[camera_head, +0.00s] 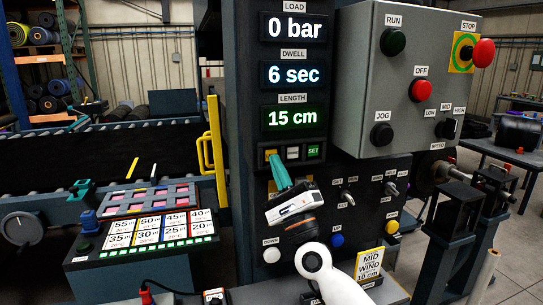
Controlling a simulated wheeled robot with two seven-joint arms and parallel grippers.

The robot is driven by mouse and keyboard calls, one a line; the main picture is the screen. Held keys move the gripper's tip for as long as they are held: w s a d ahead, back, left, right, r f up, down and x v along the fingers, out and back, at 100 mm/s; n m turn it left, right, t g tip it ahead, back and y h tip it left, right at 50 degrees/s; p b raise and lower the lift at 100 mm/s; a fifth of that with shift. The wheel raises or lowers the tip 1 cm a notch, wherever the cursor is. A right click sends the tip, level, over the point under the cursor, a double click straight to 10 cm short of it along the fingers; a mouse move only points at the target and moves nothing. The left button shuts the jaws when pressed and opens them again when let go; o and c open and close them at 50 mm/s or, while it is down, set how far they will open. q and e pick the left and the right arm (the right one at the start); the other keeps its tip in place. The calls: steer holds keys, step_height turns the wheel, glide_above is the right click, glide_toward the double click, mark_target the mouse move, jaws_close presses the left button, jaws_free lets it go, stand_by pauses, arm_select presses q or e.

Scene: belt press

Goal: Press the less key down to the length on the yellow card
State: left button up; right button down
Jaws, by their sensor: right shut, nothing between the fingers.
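The LENGTH display (292,118) on the dark press column reads 15 cm in green. Below it is a row of small keys: a yellow-orange one at the left (270,153), a pale middle one (292,153) and a green SET key (313,151). The marks on the left and middle keys are too small to read. My right gripper (274,160) is shut and empty, its teal fingertips pointing up at the left key's lower edge; I cannot tell if they touch. The yellow card (370,264) at the lower right reads MID WIND 10 cm. My left gripper is not in view.
The LOAD display (294,27) reads 0 bar and DWELL (291,74) 6 sec. A grey control box (400,75) with RUN, OFF, JOG and STOP controls juts out at the right. A yellow handle (208,150) and a panel of numbered cards (145,235) stand left.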

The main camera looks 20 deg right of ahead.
steer(key=shift+w, duration=0.1)
stand_by(0.3)
steer(key=shift+w+b, duration=0.35)
steer(key=shift+w+b, duration=0.35)
steer(key=shift+b, duration=0.05)
stand_by(0.5)
steer(key=shift+s, duration=0.15)
steer(key=shift+s+p, duration=0.55)
steer(key=shift+s, duration=0.15)
steer(key=s+p, duration=0.2)
steer(key=s, duration=0.3)
steer(key=shift+d+p, duration=0.1)
steer(key=shift+p, duration=0.25)
